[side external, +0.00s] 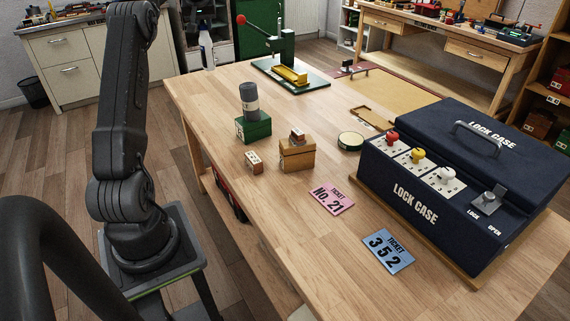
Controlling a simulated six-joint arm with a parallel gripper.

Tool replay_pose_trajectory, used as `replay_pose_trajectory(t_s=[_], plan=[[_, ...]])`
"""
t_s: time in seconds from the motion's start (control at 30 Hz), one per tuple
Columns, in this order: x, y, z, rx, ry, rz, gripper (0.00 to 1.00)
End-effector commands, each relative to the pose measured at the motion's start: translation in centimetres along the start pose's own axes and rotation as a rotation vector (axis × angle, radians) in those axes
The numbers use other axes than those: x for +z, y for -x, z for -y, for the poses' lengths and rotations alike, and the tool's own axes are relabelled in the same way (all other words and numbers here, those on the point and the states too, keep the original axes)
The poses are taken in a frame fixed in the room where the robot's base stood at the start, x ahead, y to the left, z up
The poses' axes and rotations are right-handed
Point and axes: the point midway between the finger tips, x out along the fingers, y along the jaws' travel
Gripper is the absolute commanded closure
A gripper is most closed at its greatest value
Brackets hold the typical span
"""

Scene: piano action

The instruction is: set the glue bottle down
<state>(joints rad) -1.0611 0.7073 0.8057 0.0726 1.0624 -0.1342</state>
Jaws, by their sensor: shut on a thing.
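My arm rises at the left and leaves the picture at the top. My gripper is outside the picture, so anything it holds is hidden from me.
A dark blue lock case (465,180) fills the table's right side. A pink ticket (331,197), a blue ticket (388,250), a wooden box (296,155) and a small wooden block (254,161) lie nearby. A green press (285,65) stands behind. The near tabletop is clear.

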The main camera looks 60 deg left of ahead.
Motion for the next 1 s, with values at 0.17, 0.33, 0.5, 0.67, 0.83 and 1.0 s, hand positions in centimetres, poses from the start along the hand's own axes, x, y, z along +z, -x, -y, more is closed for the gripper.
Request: replay_pose_trajectory(t_s=[0.17, 0.33, 0.5, 0.67, 0.83, 1.0], plan=[[0.8, 1.9, -1.9, 0.001, 0.001, -0.003, 1.0], [2.4, 3.7, -4.3, -0.004, 0.007, -0.003, 1.0], [4.9, 6.3, -7.0, -0.009, 0.015, -0.004, 1.0], [8.8, 9.8, -10.1, -0.016, 0.026, -0.005, 1.0], [15.4, 14.9, -13.0, -0.028, 0.047, -0.007, 1.0], [23.0, 19.3, -13.7, -0.043, 0.068, -0.006, 1.0]])
